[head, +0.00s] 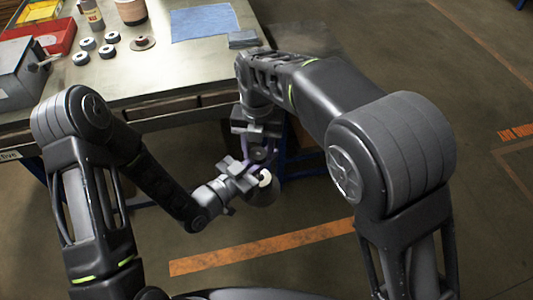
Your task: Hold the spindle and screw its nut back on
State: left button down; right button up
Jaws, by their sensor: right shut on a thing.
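My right gripper (260,153) reaches down from above, beyond the table's front edge. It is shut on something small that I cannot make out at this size. My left gripper (246,172) comes in from the lower left, close below it. A dark round piece (263,196) with a pale round face (265,178) shows right at the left gripper's tips. I cannot tell whether this is the spindle, or whether the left fingers are closed on it. The nut cannot be told apart here. Both grippers are over the floor, in front of the table.
The table (190,60) carries several small pale-topped discs (88,44), a brown disc (143,43) with a raised centre, a blue cloth (203,22), a red bin (38,38), a grey box (22,75), a bottle (92,14) and a brown-and-white container (131,10). Floor at right is clear.

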grip_shut()
jog(key=m, duration=0.6)
jog(key=shift+m, duration=0.4)
jog(key=o, duration=1.2)
grip_release()
jog(key=shift+r, duration=0.1)
jog(key=shift+r, duration=2.2)
